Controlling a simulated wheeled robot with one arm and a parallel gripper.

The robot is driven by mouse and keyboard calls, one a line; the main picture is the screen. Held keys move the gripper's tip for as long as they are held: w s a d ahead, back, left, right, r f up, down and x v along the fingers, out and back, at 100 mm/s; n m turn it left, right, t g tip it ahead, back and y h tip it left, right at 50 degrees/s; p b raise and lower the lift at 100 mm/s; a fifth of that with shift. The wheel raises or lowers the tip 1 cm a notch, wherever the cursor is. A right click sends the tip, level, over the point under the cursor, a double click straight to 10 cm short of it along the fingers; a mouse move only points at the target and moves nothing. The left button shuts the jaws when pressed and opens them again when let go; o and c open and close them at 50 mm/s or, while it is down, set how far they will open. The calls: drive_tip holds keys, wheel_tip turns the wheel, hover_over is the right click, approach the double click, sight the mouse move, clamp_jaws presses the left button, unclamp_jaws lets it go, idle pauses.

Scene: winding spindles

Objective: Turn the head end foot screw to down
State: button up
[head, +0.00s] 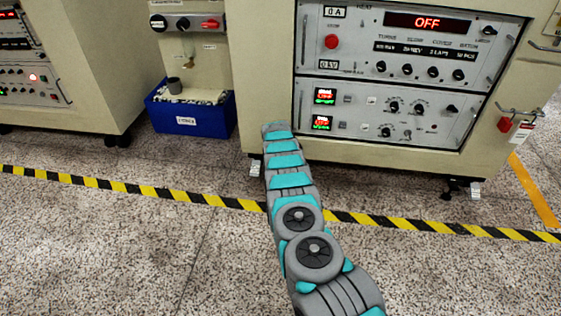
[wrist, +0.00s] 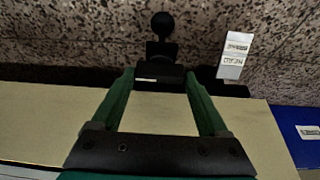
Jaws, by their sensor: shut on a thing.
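In the wrist view my gripper (wrist: 160,78) reaches in at the cabinet's bottom edge, its two green fingers closed on the black block of a foot screw (wrist: 160,50). The screw's stem and round dark foot stand out beyond the fingertips against the speckled floor. A white tag (wrist: 235,55) sits beside it on the right; its print is too small to read. In the head view my arm reaches to the cabinet's lower left corner, and my gripper is hidden there. A white tag (head: 255,168) shows beside the arm. I cannot tell how far the screw is turned.
The cream cabinet (head: 380,155) carries control panels above my arm. A blue bin (head: 192,122) stands left of it. Another foot (head: 450,190) with a tag stands at the cabinet's right. Yellow-black tape (head: 130,188) crosses the floor; the floor in front is clear.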

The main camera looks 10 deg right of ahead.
drive_tip(key=o, duration=1.2)
drive_tip(key=shift+o, duration=0.2)
drive_tip(key=shift+r, duration=0.15)
drive_tip(key=v, duration=0.4)
drive_tip(key=shift+w, duration=0.1)
drive_tip(key=shift+v, duration=1.75)
